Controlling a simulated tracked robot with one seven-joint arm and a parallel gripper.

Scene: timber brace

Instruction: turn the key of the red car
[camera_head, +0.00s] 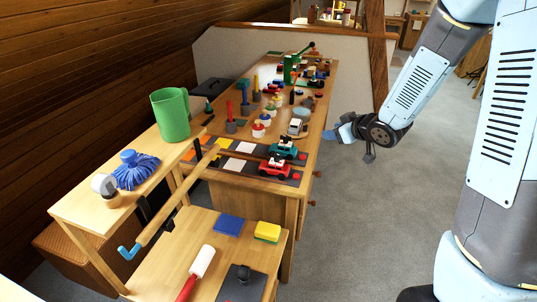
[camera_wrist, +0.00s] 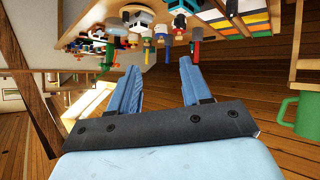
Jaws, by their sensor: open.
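The red car (camera_head: 275,167) stands on a dark strip with coloured tiles at the near end of the long workbench (camera_head: 232,184). Its key is too small to make out. A teal car (camera_head: 284,149) stands just behind it. My gripper (camera_head: 338,133) is off the right side of the bench, right of and a little beyond the red car, with a clear gap between them. In the wrist view my gripper (camera_wrist: 160,75) has its two blue fingers apart with nothing between them. I cannot make out the red car for certain there.
A white car (camera_head: 297,127) and many small toys and tools crowd the bench farther back. A green mug (camera_head: 171,114) and a blue tufted object (camera_head: 135,170) stand on the left shelf. A lower table in front holds a roller (camera_head: 202,262) and sponges. Floor at the right is clear.

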